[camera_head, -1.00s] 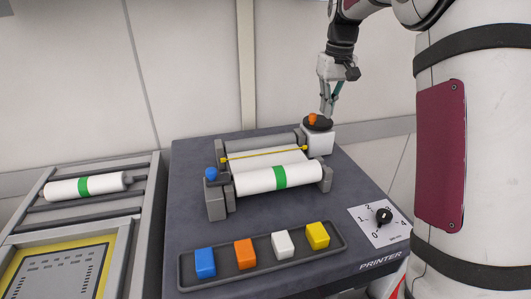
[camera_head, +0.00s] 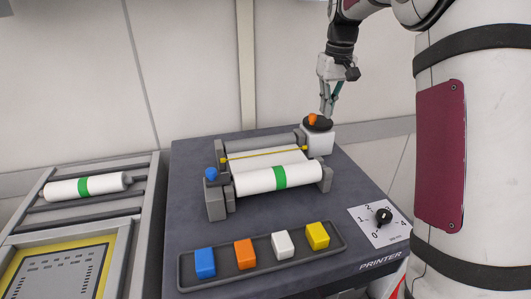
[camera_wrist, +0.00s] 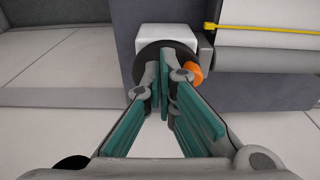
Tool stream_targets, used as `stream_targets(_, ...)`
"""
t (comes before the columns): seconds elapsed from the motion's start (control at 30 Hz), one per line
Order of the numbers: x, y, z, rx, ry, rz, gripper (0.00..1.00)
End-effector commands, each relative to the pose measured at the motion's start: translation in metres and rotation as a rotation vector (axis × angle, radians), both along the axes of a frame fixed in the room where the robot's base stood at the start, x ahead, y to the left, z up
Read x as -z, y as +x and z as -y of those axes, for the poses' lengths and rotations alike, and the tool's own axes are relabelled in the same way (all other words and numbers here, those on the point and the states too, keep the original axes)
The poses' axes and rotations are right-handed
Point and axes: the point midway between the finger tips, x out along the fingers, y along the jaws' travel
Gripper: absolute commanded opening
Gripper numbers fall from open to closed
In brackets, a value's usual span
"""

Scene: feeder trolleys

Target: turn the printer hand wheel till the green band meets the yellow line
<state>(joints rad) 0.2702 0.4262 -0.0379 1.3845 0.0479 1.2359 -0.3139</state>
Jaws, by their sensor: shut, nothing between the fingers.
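The hand wheel (camera_head: 318,123) is a dark disc with an orange knob (camera_head: 312,118) on a white block (camera_head: 319,143) at the printer's back right. The wheel also shows in the wrist view (camera_wrist: 146,76), with its orange knob (camera_wrist: 194,74) right of my fingers. My gripper (camera_head: 327,114) is shut and empty, its fingertips over the wheel close beside the knob; I cannot tell whether they touch. The white roll (camera_head: 252,181) carries a green band (camera_head: 280,177) on its front part. The yellow line (camera_head: 264,154) crosses the sheet behind, apart from the band.
A tray (camera_head: 343,253) with blue, orange, white and yellow blocks lies at the printer's front. A dial (camera_head: 384,216) is at the right. A blue knob (camera_head: 211,173) stands left of the roll. A rack with a spare banded roll (camera_head: 60,189) is at the left.

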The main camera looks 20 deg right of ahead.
Motion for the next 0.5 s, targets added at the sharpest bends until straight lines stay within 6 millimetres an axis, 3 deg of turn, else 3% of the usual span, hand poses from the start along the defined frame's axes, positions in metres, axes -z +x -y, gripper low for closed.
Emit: stream_targets(0.5, 0.012, 0.0, 0.0, 0.0, 0.0, -0.001, 0.0)
